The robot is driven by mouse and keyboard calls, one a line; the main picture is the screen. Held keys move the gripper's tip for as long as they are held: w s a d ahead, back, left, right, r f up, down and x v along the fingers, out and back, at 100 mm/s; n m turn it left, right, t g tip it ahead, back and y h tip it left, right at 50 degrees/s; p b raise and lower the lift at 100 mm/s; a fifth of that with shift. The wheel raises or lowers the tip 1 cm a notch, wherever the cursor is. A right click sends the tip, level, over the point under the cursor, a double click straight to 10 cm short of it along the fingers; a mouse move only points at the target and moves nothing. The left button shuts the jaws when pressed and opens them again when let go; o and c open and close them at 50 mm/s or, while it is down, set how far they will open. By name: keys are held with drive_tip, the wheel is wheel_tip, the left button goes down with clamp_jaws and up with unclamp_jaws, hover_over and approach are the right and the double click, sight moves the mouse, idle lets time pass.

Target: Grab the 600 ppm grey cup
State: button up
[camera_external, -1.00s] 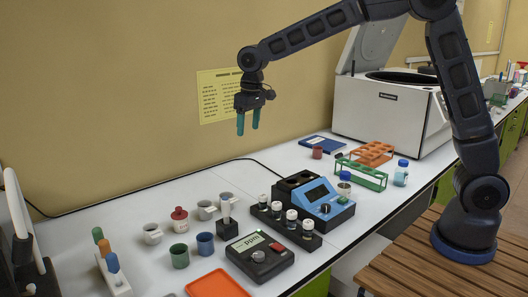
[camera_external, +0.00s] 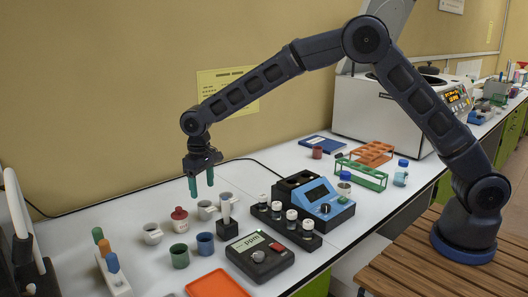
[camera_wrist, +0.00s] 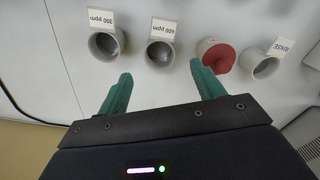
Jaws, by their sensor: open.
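The 600 ppm grey cup (camera_wrist: 160,52) shows in the wrist view with a "600 ppm" label on its rim side, its mouth facing the camera. In the external view it appears to be the grey cup (camera_external: 206,211) between the red cup and the rightmost grey cup. My gripper (camera_external: 202,190) is open and empty, its green fingers pointing down above and behind the row of cups. In the wrist view the 600 ppm cup lies just beyond the gap between my fingertips (camera_wrist: 161,70), apart from both.
A grey rinse cup (camera_wrist: 266,66) is beyond the red one. Green (camera_external: 180,256) and blue (camera_external: 205,244) cups and a ppm meter (camera_external: 258,257) stand in front.

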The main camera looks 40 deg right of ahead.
sight(205, 205)
wheel_tip(205, 205, down, 8)
drive_tip(key=shift+s+d+f, duration=0.1)
drive_tip(key=c, duration=1.1)
